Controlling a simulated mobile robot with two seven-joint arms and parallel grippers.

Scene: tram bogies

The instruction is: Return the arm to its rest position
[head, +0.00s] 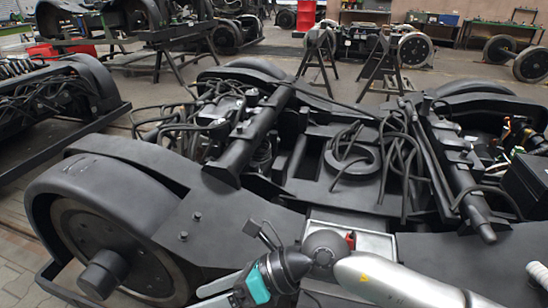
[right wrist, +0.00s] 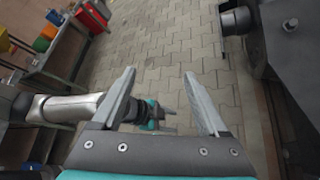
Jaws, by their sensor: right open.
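My right gripper (head: 212,296) is at the bottom edge of the head view, its arm coming in from the lower right over the near edge of the dark bogie frame (head: 215,225). Its fingers point left and are partly cut off. In the right wrist view this gripper (right wrist: 160,75) is open, with nothing between its two grey fingers. Beyond it, another pale arm with a teal gripper (right wrist: 152,115) shows, probably my left one. It is small and partly hidden, so its fingers cannot be made out. My left arm does not show in the head view.
A large wheel (head: 95,245) with a protruding hub is close to the left of my right gripper. Cables and a ring (head: 352,160) lie on the bogie. Paved floor (right wrist: 180,35) below the right gripper looks clear. A workbench (right wrist: 65,65) with coloured bins stands at left.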

